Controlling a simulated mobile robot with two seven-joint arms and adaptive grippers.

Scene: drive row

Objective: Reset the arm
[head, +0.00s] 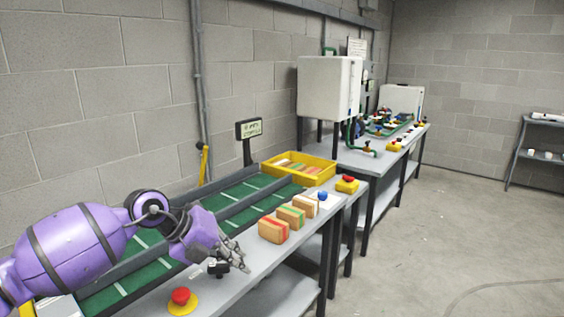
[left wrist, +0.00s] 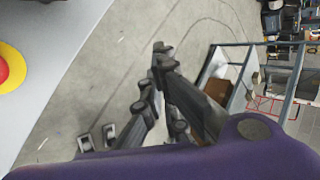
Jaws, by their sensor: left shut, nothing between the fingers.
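My purple left arm comes in from the left in the head view. Its gripper (head: 236,258) is over the front edge of the grey bench (head: 262,262), shut and empty. In the left wrist view the dark fingers (left wrist: 160,82) show against the concrete floor, with nothing between them. A small black knob-like part (head: 217,267) shows right beside the gripper; I cannot tell whether they touch. My right gripper is not in view.
A red button on a yellow base (head: 181,300) sits on the bench near the gripper; it also shows in the left wrist view (left wrist: 8,70). Striped blocks (head: 273,229) stand farther along, before a yellow tray (head: 326,178). The floor (head: 440,240) to the right is clear.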

